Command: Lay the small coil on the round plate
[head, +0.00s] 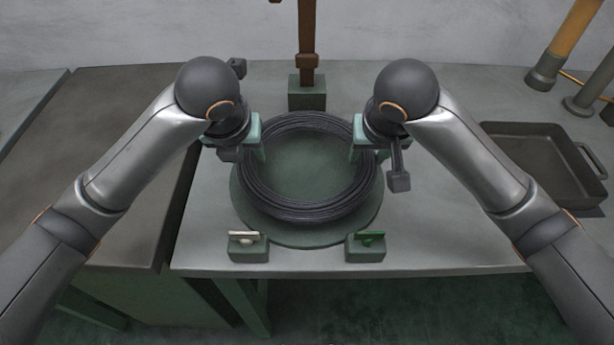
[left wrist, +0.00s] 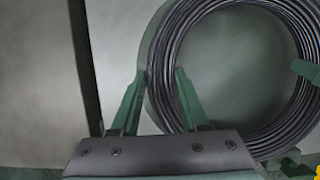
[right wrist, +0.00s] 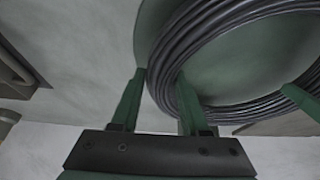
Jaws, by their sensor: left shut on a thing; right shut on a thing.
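The small coil (head: 312,212) is a ring of dark wire. It lies over the green round plate (head: 306,240) on the grey table; I cannot tell whether it touches the plate or is held slightly above. My left gripper (head: 258,150) is shut on the coil's left side, one finger outside and one inside the ring, as the left wrist view (left wrist: 158,85) shows. My right gripper (head: 359,145) is shut on the coil's right side in the same way, seen in the right wrist view (right wrist: 160,85). The plate's middle shows through the ring.
A brown post (head: 307,45) on a green block stands behind the plate. Two small green blocks, one with a pale top (head: 246,246) and one with a green top (head: 366,247), stand at the front edge. A dark tray (head: 535,150) lies at the right.

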